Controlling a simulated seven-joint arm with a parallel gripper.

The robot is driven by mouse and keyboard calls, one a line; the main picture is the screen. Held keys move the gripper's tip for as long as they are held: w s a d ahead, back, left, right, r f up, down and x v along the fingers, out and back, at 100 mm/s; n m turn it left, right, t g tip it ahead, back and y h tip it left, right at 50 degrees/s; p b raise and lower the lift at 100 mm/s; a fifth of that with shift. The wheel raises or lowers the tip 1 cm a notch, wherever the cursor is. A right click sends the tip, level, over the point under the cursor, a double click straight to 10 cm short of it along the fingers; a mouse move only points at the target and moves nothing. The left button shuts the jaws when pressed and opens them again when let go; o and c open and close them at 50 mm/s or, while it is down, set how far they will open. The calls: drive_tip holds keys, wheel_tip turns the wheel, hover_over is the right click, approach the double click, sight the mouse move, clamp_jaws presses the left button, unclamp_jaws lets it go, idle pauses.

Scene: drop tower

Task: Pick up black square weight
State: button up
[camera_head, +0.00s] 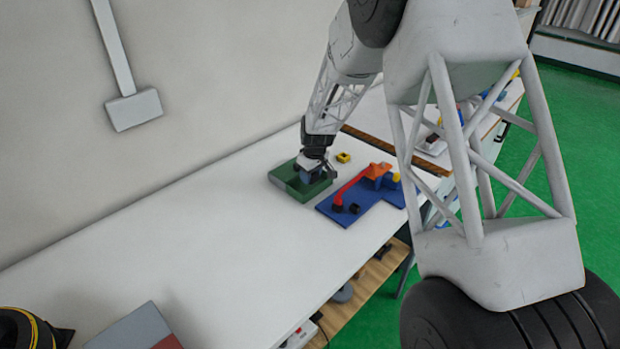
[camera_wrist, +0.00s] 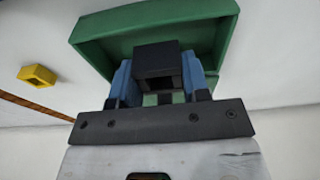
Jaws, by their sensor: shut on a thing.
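The black square weight (camera_wrist: 157,62) shows in the wrist view between the two blue fingers of my gripper (camera_wrist: 160,82). The fingers are shut on it from both sides. Behind it in that view is a green tray (camera_wrist: 100,50) with raised walls. In the head view my gripper (camera_head: 313,172) is over the green tray (camera_head: 285,184) on the white table. The weight cannot be made out there, hidden by the gripper. I cannot tell whether the weight touches the tray floor.
A blue board (camera_head: 355,205) with a red arm and an orange block lies right of the tray. A small yellow square piece (camera_head: 343,157) lies behind it, and a brown strip (camera_head: 395,149) runs along the table.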

drive_tip(key=s+d, duration=0.1)
drive_tip(key=s, duration=0.4)
drive_tip(key=s+d+r, duration=0.1)
drive_tip(key=s, duration=0.3)
drive_tip(key=s+d, duration=0.1)
drive_tip(key=s, duration=0.4)
drive_tip(key=shift+s+r, duration=0.15)
drive_tip(key=shift+s, duration=0.2)
drive_tip(key=shift+w+d, duration=0.1)
